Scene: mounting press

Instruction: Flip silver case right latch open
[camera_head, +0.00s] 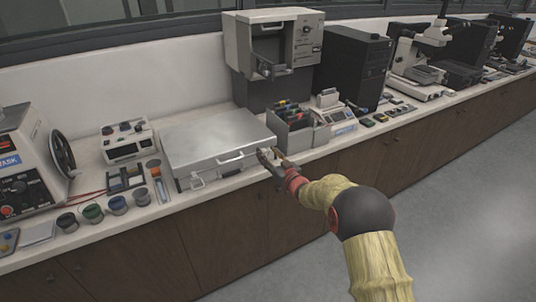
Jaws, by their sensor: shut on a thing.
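The silver case (214,136) lies closed and flat on the counter, with its handle (230,160) at the middle of its front side. Its left latch (196,182) shows at the front left. My gripper (268,157) is at the front right corner of the case, where the right latch sits. The fingers are closed on the latch, which they mostly hide. The picture is too small to tell how far the latch is turned.
An organizer with dark bins (290,132) stands close to the right of the case. Several round pots (92,212) and a red-capped tube (158,184) are to its left. A pale press-like machine (272,45) stands behind. The floor in front is free.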

